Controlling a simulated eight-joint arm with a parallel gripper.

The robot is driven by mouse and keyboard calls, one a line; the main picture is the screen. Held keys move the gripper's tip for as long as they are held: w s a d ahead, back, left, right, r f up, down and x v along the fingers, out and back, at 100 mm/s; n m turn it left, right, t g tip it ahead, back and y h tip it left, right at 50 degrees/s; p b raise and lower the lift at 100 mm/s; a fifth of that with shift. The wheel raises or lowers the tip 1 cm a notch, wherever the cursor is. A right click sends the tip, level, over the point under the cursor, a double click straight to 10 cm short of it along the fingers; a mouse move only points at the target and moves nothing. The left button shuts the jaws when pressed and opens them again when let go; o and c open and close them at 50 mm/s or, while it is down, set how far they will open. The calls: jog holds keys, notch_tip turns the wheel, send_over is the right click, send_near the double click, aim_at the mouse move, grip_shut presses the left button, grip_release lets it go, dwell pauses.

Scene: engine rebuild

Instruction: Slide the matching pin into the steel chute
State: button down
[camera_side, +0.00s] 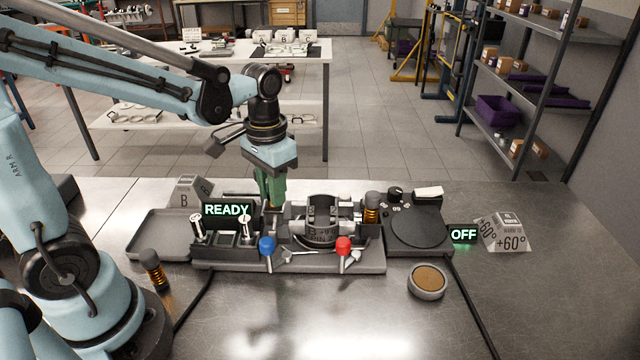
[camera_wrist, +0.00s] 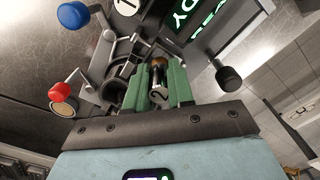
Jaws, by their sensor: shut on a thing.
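My gripper (camera_side: 272,192) points down behind the fixture, left of its central steel clamp. In the wrist view my gripper's green fingers (camera_wrist: 160,88) are shut on a short metal pin (camera_wrist: 157,97) whose end face is marked 2. Another pin-like piece with a white top marked 1 (camera_wrist: 126,5) shows at the top edge of that view. Two white-topped pieces, left (camera_side: 197,226) and right (camera_side: 245,226), stand in a rack at the fixture's left in the side view. I cannot clearly single out the steel chute; the fingers and fixture parts hide much there.
The fixture base (camera_side: 215,264) carries a blue-knobbed lever (camera_side: 267,246), a red-knobbed lever (camera_side: 344,246) and a steel ring clamp (camera_side: 320,232). A READY sign (camera_side: 227,209) glows behind the rack. An empty tray (camera_side: 150,241) lies left; a round plate (camera_side: 416,225) right. The front bench is mostly clear.

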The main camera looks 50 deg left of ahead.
jog(key=shift+f, duration=0.45)
dwell(0.3)
jog(key=c, duration=0.9)
grip_release()
jog(key=shift+o, duration=0.3)
jog(key=o, duration=0.4)
jog(key=shift+c, duration=0.2)
jog(key=shift+r, duration=4)
